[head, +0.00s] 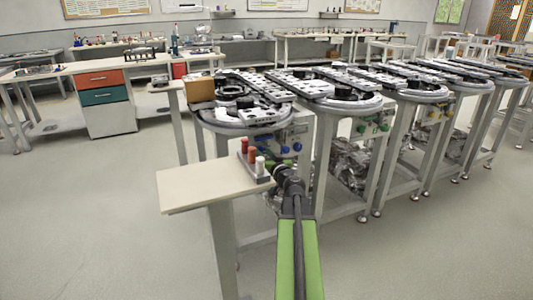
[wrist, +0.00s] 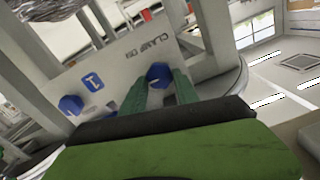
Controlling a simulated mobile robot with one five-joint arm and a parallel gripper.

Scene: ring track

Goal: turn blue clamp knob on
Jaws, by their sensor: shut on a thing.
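A blue clamp knob (wrist: 159,74) sits on a pale panel (wrist: 120,68) in the wrist view, below tilted lettering that reads CLAMP. The green fingers of my gripper (wrist: 160,82) stand on both sides of this knob and are shut on it. A small pale mark shows on the knob; I cannot tell its setting from it. A second blue knob (wrist: 70,104) is at the left, beside a blue label with a 1. In the head view my gripper (head: 283,172) is at the near station's front, just below the blue knobs (head: 290,148).
A small side table (head: 190,187) with red, orange and white pegs (head: 252,157) stands close left of my gripper. The ring-track station (head: 240,118) and its legs are beyond it. More stations run to the right. Floor is clear at left and right front.

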